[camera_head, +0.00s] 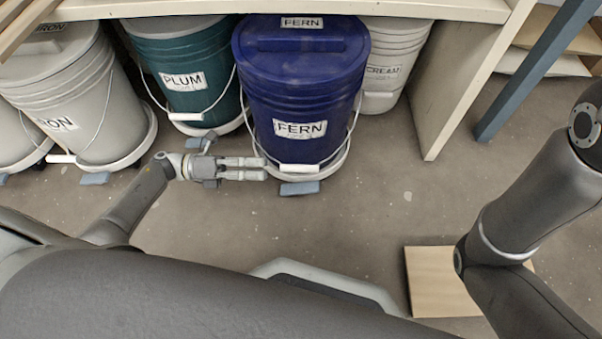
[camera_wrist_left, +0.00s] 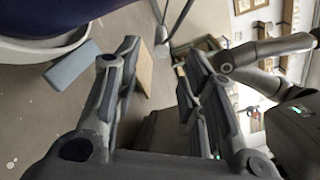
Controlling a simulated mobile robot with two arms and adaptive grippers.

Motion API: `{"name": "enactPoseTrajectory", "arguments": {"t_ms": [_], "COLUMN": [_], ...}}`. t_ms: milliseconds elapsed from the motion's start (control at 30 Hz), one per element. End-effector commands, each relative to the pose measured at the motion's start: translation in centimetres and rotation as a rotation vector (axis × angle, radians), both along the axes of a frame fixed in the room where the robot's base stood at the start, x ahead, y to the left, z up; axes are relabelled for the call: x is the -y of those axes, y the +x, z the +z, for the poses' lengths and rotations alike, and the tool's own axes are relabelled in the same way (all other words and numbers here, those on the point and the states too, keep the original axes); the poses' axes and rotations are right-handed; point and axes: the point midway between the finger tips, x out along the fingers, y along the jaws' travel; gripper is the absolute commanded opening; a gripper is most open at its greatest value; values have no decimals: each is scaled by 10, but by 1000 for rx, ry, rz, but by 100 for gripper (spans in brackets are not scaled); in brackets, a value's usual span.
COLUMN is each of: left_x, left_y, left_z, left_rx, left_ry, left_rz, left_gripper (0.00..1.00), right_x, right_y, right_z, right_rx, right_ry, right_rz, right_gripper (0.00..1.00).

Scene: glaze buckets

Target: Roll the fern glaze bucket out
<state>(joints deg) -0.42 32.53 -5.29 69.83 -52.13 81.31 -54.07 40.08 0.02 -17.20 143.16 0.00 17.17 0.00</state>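The fern bucket (camera_head: 300,95) is dark blue with a blue lid and FERN labels. It stands upright on a round white wheeled base (camera_head: 337,165), partly under the bench. Its wire handle hangs in front with a white grip (camera_head: 300,168). A blue-grey wedge (camera_head: 300,188) lies on the floor against the front of the base; it also shows in the left wrist view (camera_wrist_left: 72,65). My left gripper (camera_head: 265,168) is low, just left of the base's front, pointing right. Its fingers are apart and empty in the left wrist view (camera_wrist_left: 155,60). My right gripper is out of sight.
The teal plum bucket (camera_head: 178,65) and a pale grey bucket (camera_head: 75,95) stand left, with wedges before them. A cream bucket (camera_head: 385,60) is behind right. A bench panel (camera_head: 460,80) bounds the right. The floor in front is mostly clear; a wooden board (camera_head: 430,280) lies front right.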

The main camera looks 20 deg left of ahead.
Motion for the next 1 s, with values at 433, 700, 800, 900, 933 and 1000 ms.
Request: {"name": "enactPoseTrajectory", "arguments": {"t_ms": [433,700,800,900,933,1000], "left_x": [67,99,103,104,104,104], "left_y": [19,28,29,29,29,29], "left_z": [-2,-1,0,1,1,1], "left_rx": [5,2,1,1,0,0], "left_ry": [-3,-1,-2,-2,-1,-1], "left_rz": [-4,-2,-2,-2,-2,-2], "left_gripper": [38,38,38,38,38,38], "right_x": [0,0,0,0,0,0], "right_y": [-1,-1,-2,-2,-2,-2], "right_z": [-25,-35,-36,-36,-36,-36], "right_rx": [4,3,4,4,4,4], "right_ry": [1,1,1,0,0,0], "right_rz": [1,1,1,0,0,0], "right_gripper": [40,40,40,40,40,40]}}
